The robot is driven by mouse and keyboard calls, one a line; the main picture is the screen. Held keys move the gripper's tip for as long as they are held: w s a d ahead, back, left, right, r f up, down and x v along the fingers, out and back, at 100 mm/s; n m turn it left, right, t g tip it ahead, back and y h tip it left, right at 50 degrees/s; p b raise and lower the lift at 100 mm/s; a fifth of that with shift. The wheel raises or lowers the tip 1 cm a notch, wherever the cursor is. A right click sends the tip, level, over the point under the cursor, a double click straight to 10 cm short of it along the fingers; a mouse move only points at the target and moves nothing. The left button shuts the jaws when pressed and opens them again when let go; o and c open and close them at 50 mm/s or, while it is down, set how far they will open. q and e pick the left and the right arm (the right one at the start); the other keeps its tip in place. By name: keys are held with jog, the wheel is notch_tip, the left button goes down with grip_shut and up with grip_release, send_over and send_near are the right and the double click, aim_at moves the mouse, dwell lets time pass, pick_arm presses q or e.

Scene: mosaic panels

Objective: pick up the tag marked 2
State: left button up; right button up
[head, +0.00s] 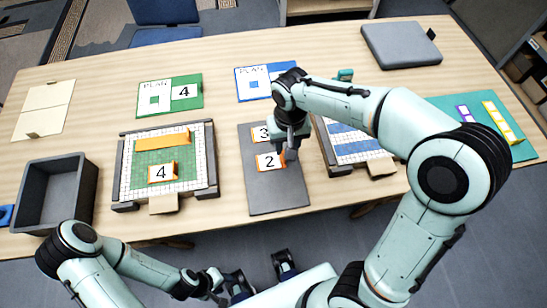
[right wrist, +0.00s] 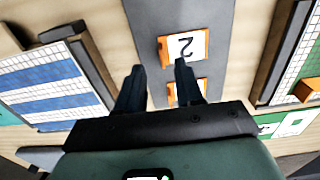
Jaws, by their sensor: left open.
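The tag marked 2 (head: 269,161) is a white card with an orange edge, on a dark grey mat (head: 278,195). The tag marked 3 (head: 261,133) lies behind it, partly hidden by my right gripper (head: 288,147). My right gripper is over the mat, close to the right edge of tag 2. In the right wrist view, its fingers (right wrist: 159,68) are apart and empty. Tag 2 (right wrist: 183,47) appears just beyond one fingertip there, and another orange-edged tag (right wrist: 187,90) shows partly behind that finger. My left gripper (head: 260,275) is open at the table's front, holding nothing visible.
A mosaic panel with a tag marked 4 (head: 162,173) stands left of the mat. A blue-striped panel (head: 350,140) stands close on its right. A dark bin (head: 55,195) is at far left; plan cards (head: 169,95) lie behind.

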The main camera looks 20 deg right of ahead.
aim_at(271, 159)
jog(key=f, duration=0.5)
jog(key=f+b, duration=0.1)
jog(key=f, duration=0.2)
jog(key=shift+w+d+f, duration=0.1)
jog(key=shift+w+f, duration=0.05)
jog(key=shift+w, duration=0.25)
grip_shut()
